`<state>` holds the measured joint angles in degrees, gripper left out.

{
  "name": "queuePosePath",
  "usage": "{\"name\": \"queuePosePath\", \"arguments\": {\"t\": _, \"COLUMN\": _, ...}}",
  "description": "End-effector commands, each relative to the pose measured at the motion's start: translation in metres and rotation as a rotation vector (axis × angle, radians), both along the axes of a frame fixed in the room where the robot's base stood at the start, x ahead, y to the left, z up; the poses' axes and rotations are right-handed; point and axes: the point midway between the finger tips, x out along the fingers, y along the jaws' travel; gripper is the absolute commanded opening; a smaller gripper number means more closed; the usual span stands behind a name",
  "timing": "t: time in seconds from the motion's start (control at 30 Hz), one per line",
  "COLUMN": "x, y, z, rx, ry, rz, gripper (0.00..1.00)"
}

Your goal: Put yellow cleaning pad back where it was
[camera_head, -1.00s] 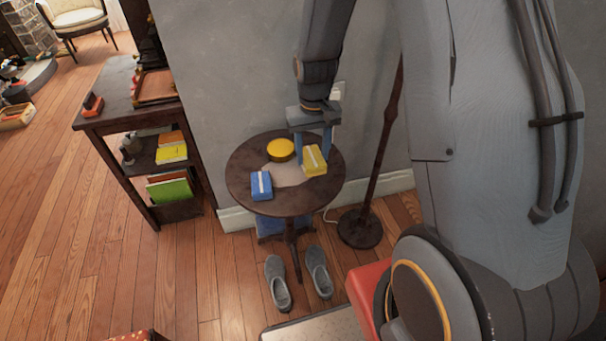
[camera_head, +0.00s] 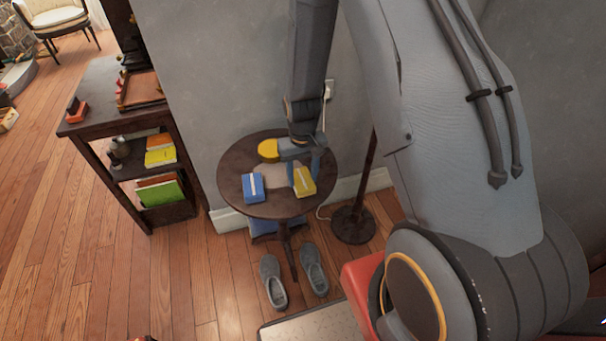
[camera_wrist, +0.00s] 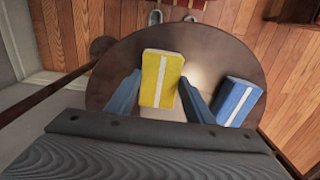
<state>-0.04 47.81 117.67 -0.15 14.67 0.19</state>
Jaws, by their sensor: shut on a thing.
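The yellow cleaning pad (camera_head: 304,182) with a pale stripe is at the right front part of the small round table (camera_head: 233,165). My gripper (camera_head: 306,172) is shut on it from above. In the wrist view the yellow pad (camera_wrist: 160,82) sits between the two blue-grey fingers. I cannot tell whether its underside touches the tabletop. A blue pad (camera_head: 253,188) with a white stripe lies to its left, also seen in the wrist view (camera_wrist: 236,102).
A round yellow thing (camera_head: 267,150) stands at the table's back, partly hidden by my gripper. A pale patch (camera_head: 272,178) lies mid-table. A dark lamp pole (camera_head: 368,170) stands close on the right, the wall behind. Grey shoes (camera_head: 272,282) are on the floor in front.

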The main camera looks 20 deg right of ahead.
Motion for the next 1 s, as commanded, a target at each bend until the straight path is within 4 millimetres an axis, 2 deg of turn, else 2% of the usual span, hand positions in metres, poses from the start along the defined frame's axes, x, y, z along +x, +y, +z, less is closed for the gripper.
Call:
{"name": "queuePosePath", "arguments": {"t": 0.37, "x": 0.000, "y": 0.000, "z": -0.005, "rx": 0.000, "ry": 0.000, "rz": 0.000, "gripper": 0.27}}
{"name": "queuePosePath", "arguments": {"t": 0.4, "x": 0.000, "y": 0.000, "z": -0.004, "rx": 0.000, "ry": 0.000, "rz": 0.000, "gripper": 0.53}}
{"name": "queuePosePath", "arguments": {"t": 0.5, "x": 0.000, "y": 0.000, "z": -0.004, "rx": 0.000, "ry": 0.000, "rz": 0.000, "gripper": 0.66}}
{"name": "queuePosePath", "arguments": {"t": 0.8, "x": 0.000, "y": 0.000, "z": -0.002, "rx": 0.000, "ry": 0.000, "rz": 0.000, "gripper": 0.66}}
{"name": "queuePosePath", "arguments": {"t": 1.0, "x": 0.001, "y": 0.000, "z": 0.015, "rx": 0.000, "ry": -0.003, "rz": 0.000, "gripper": 0.66}}
